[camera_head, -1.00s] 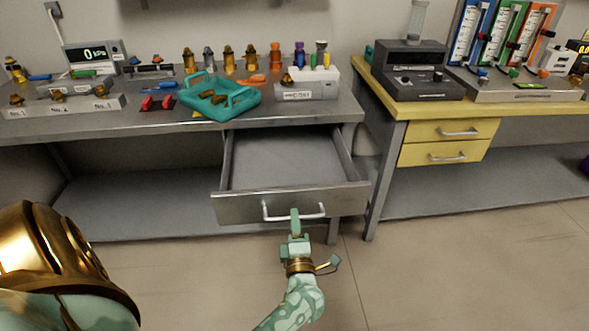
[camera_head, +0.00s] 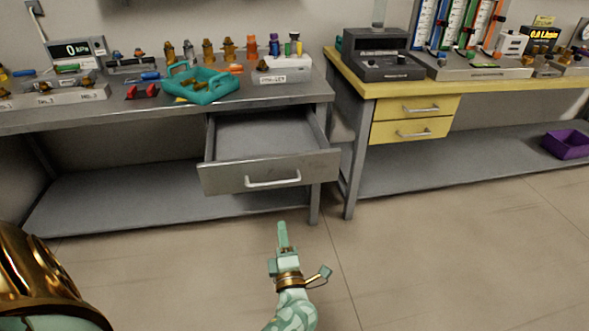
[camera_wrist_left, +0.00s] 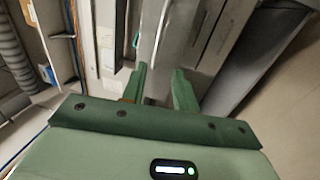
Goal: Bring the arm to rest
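My left gripper (camera_head: 283,232) is in front of and below the open drawer (camera_head: 262,150) of the grey bench, apart from its white handle (camera_head: 273,181). In the left wrist view my left gripper (camera_wrist_left: 158,82) shows two green fingers spread apart, with nothing held between them. The drawer is pulled out, and its visible inside looks empty. My right gripper is not in view.
The grey bench (camera_head: 180,118) holds a teal tray (camera_head: 201,88), a pressure display (camera_head: 77,50) and several brass fittings. A yellow bench (camera_head: 350,78) with shut drawers stands to the right. A purple bin (camera_head: 567,144) sits on its lower shelf. Floor in front is open.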

